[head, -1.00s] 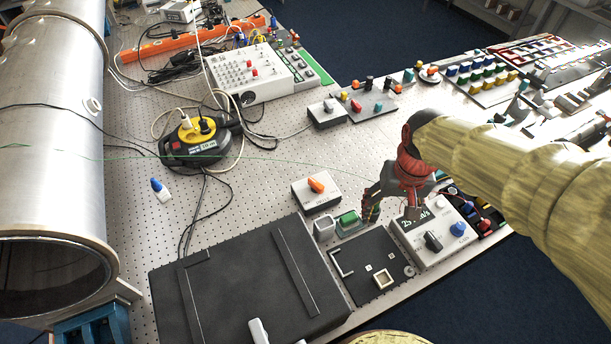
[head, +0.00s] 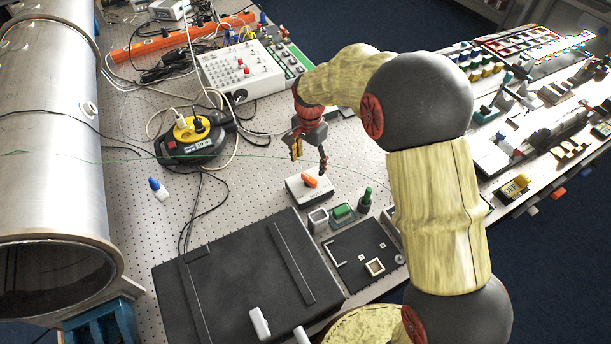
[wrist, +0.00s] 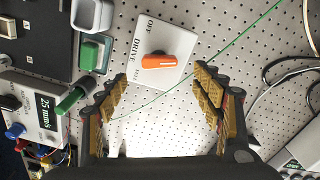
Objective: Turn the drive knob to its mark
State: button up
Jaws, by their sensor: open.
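The drive knob (head: 310,180) is an orange bar-shaped knob on a white box (head: 318,191) standing on the perforated table. In the wrist view the knob (wrist: 162,61) lies roughly crosswise, and the box (wrist: 150,40) carries the words OFF and DRIVE; a smaller label below them is hard to read. My gripper (head: 309,163) is above and just behind the box in the head view. In the wrist view its fingers (wrist: 162,82) are spread wide on either side of the box, empty and apart from the knob.
A grey cup-like block (head: 318,220), a green button block (head: 343,213) and an upright green piece (head: 366,198) stand close to the box. A large black case (head: 235,275) lies in front. A thin green cable (wrist: 222,52) crosses the wrist view near the box.

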aim_at(309, 177)
jog(key=shift+f, duration=3.9)
jog(key=shift+c, duration=1.4)
jog(key=c, duration=0.9)
